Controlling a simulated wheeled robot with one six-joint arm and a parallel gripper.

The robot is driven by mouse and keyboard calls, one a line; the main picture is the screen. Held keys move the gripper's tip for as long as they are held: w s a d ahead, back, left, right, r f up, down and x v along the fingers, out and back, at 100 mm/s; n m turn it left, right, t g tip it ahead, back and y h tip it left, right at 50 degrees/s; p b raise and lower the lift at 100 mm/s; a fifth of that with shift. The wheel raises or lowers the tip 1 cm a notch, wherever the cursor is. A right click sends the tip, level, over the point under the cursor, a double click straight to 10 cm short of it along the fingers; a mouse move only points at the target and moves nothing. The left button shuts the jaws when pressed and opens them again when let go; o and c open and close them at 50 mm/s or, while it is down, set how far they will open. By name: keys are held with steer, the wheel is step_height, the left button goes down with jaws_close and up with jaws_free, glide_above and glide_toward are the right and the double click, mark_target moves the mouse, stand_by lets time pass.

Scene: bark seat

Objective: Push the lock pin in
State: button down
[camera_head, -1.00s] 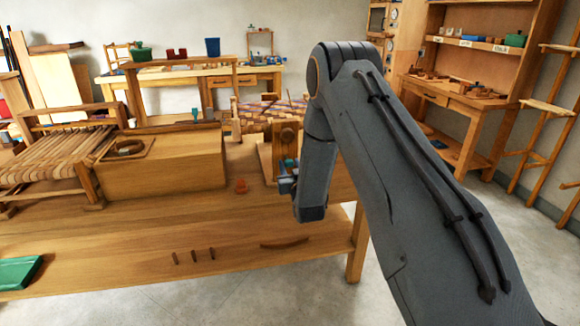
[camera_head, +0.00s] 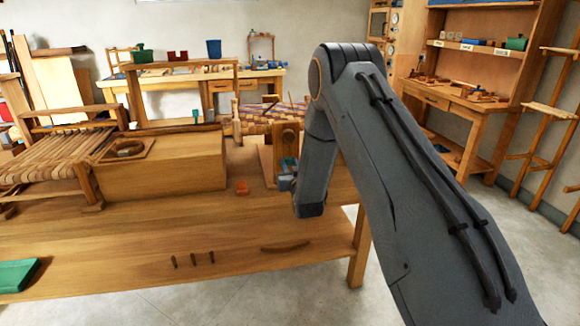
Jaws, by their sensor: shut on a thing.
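A wooden upright (camera_head: 287,138) with a round dark knob or hole on its face stands near the right end of the bench. My gripper (camera_head: 287,170) is low in front of this upright, at the end of my grey arm. Its jaws are shut on a small teal part (camera_head: 290,163), mostly hidden by the fingers and wrist. I cannot tell whether this part is the lock pin or whether it touches the upright. My arm covers the area right of the upright. A small orange piece (camera_head: 242,187) sits on the bench to the left of my gripper.
A large wooden box (camera_head: 180,165) and a woven seat frame (camera_head: 58,155) stand left on the bench (camera_head: 130,235). A woven striped roll (camera_head: 258,120) lies behind the upright. Several dark pegs (camera_head: 193,259) and a curved strip (camera_head: 285,247) are at the front. The bench middle is clear.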

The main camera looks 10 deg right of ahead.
steer(key=c, duration=1.4)
jaws_free()
steer(key=shift+w, duration=0.2)
steer(key=s+b, duration=0.1)
steer(key=s, duration=0.6)
steer(key=shift+s, duration=0.4)
steer(key=s+r+g, duration=0.1)
steer(key=s+g, duration=0.8)
steer(key=s, duration=1.2)
steer(key=s+r+g, duration=0.1)
steer(key=s+g, duration=0.7)
steer(key=s, duration=1.3)
steer(key=shift+r+g, duration=0.3)
steer(key=shift+g, duration=0.1)
